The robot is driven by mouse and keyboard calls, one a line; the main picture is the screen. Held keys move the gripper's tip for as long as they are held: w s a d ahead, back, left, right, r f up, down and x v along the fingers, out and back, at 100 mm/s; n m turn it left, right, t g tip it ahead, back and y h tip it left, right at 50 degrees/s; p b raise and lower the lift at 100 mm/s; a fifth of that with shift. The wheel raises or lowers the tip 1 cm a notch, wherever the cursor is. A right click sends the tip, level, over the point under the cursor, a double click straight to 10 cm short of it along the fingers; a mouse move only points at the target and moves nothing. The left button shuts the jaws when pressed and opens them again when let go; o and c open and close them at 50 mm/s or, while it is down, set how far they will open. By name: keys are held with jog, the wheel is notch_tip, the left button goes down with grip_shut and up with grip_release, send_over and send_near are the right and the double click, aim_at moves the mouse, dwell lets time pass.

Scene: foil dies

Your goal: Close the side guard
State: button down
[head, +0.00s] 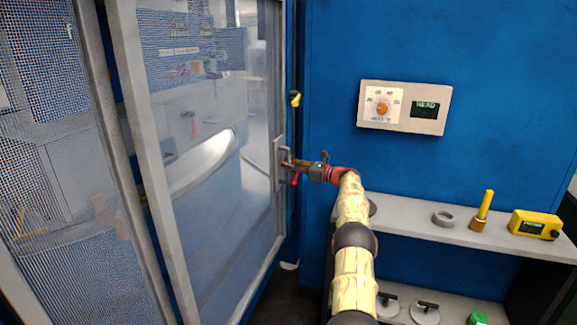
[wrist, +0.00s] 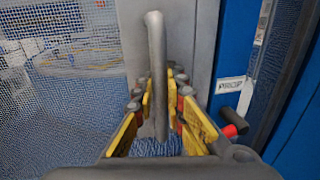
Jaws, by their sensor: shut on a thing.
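The side guard (head: 160,170) is a tall grey-framed panel on the left in the head view. Its mesh (wrist: 60,110) fills the left of the wrist view. Its upright grey bar handle (wrist: 156,70) stands between the yellow finger pads of my gripper (wrist: 161,92), which is shut on it. In the head view my gripper (head: 290,164) meets the guard's right edge at the handle plate (head: 279,160). The guard's edge lies close to the blue housing; I cannot tell how wide any gap is.
The blue housing (head: 480,60) carries a control box (head: 404,107) with an orange dial. A grey shelf (head: 400,212) below holds a grey ring (head: 443,217), a yellow-handled tool (head: 483,210) and a yellow device (head: 535,224). A red-tipped peg (wrist: 232,128) is right of my fingers.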

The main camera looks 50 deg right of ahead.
jog(key=shift+d+r, duration=0.15)
jog(key=shift+d, duration=0.05)
jog(key=c, duration=1.9)
grip_release()
jog(key=shift+d, duration=0.15)
jog(key=shift+o, duration=0.3)
jog(key=shift+s, duration=0.1)
jog(key=s+d, duration=0.2)
jog(key=s, duration=0.9)
jog(key=shift+s, duration=0.3)
jog(key=shift+d, duration=0.1)
jog(key=shift+s+f, duration=0.1)
jog(key=shift+f, duration=0.15)
